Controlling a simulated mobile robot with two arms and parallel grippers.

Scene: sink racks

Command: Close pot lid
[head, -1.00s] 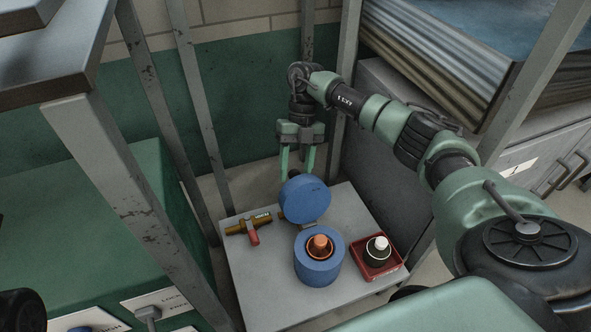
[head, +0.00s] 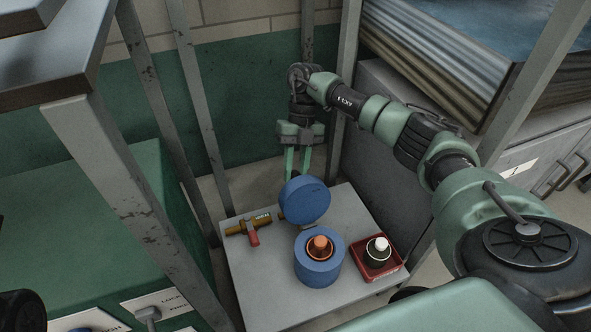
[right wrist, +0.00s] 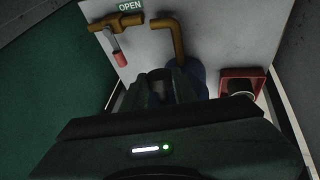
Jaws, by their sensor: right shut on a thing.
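The blue pot (head: 319,272) stands on a small grey table, with an orange knobbed piece (head: 320,246) inside it. Its round blue lid (head: 305,202) is raised, standing steeply at the pot's back edge, so the pot is open. My right gripper (head: 297,173) points down behind the lid and is shut on the lid, at its dark handle. The lid hides part of the grip. In the right wrist view my right gripper (right wrist: 160,92) shows close up and dark, with a bit of blue (right wrist: 198,75) beside it.
On the table (head: 245,275), a brass valve (head: 248,226) with a red handle lies left of the pot. A red tray (head: 378,268) holding a dark, white-topped bottle (head: 379,248) sits to the right. Metal posts and a grey cabinet flank the table closely.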

